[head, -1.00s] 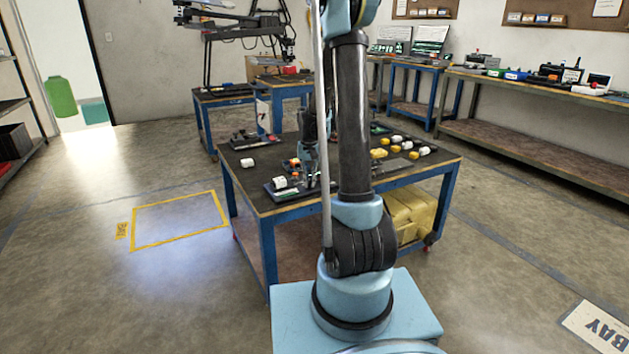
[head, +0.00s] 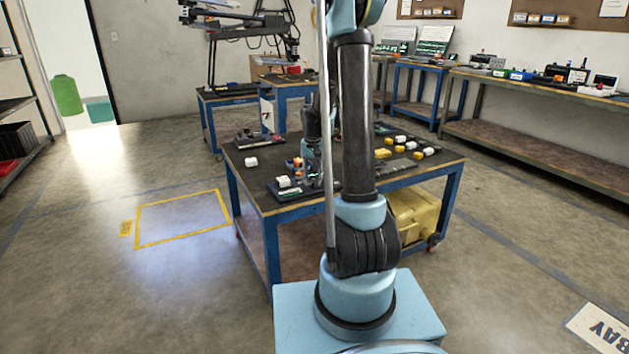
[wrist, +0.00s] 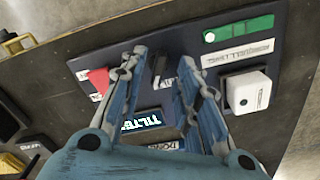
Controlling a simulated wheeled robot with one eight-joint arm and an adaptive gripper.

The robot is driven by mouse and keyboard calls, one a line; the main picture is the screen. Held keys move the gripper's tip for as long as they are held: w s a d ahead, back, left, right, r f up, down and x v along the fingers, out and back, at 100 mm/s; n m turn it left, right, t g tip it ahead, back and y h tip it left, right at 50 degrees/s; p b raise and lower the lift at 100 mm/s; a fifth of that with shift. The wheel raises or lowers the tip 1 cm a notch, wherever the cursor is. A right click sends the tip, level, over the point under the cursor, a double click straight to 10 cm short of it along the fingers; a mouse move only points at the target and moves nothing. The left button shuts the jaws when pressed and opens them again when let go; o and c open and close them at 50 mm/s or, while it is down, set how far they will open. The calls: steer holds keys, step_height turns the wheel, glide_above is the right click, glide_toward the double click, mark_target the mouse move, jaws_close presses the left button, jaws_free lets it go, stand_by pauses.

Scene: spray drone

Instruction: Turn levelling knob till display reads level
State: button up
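In the wrist view, a black knob (wrist: 158,70) stands on a dark panel between the two fingers of my gripper (wrist: 162,58). The fingers are open, with a visible gap on each side of the knob; I see no clear contact. Below the knob, a lit display (wrist: 140,121) reads what looks like "TILTED", its right end covered by a finger. In the head view, the panel's unit lies on the near part of the blue-legged table (head: 262,203), partly hidden by my arm. My fingertips cannot be made out clearly there.
Near the knob are a red wedge-shaped part (wrist: 98,80), a white block (wrist: 247,92) and a green strip (wrist: 238,34). Several white and yellow parts sit at the table's right. A yellow case (head: 412,214) rests below. Floor to the left is clear.

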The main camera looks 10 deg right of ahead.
mark_target(313, 180)
step_height(313, 180, up, 11)
stand_by(0.5)
steer(key=shift+r, duration=0.1)
steer(key=s+d+r+n+t, duration=0.1)
steer(key=s+r, duration=0.2)
steer(key=s, duration=1.8)
steer(key=s+f, duration=0.4)
steer(key=s, duration=0.3)
steer(key=s+d+f+n+t, duration=0.1)
steer(key=s+f, duration=0.3)
steer(key=s, duration=0.3)
steer(key=shift+s+f, duration=0.2)
steer(key=shift+f, duration=0.1)
